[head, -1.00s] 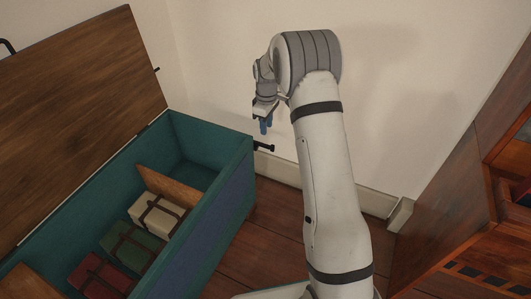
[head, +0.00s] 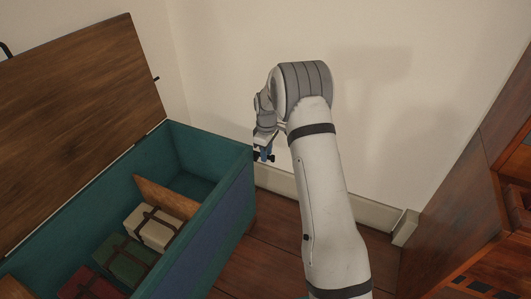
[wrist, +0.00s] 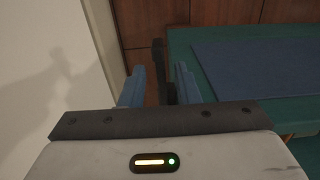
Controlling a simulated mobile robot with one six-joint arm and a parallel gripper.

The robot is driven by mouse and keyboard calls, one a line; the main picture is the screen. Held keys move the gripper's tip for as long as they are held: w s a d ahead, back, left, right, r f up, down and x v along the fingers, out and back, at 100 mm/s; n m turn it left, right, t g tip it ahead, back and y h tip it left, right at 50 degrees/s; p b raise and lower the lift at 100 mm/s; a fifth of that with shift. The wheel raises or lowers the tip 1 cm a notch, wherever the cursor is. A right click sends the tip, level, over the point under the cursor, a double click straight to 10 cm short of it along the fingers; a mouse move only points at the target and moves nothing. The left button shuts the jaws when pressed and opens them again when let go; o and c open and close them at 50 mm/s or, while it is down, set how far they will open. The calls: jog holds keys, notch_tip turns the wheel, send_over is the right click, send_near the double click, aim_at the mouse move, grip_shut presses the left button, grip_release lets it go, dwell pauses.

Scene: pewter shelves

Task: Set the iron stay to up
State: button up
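The iron stay is a short black bar on the near end wall of the teal chest (head: 207,258). In the head view its dark end (head: 271,157) shows beside the fingers, and the rest is mostly hidden. In the wrist view the stay (wrist: 158,58) runs as a dark bar between the two blue fingertips. My gripper (head: 263,154) is open around it, with a gap between the fingers; the wrist view also shows the gripper (wrist: 160,87). I cannot tell whether either finger touches the stay.
The chest's brown wooden lid (head: 75,115) stands open, with a small dark peg (head: 157,78) on its edge. Wrapped parcels (head: 150,228) lie inside the chest. A pale wall is close behind my gripper. Wooden furniture (head: 470,210) stands at the right.

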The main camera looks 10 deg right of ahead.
grip_shut()
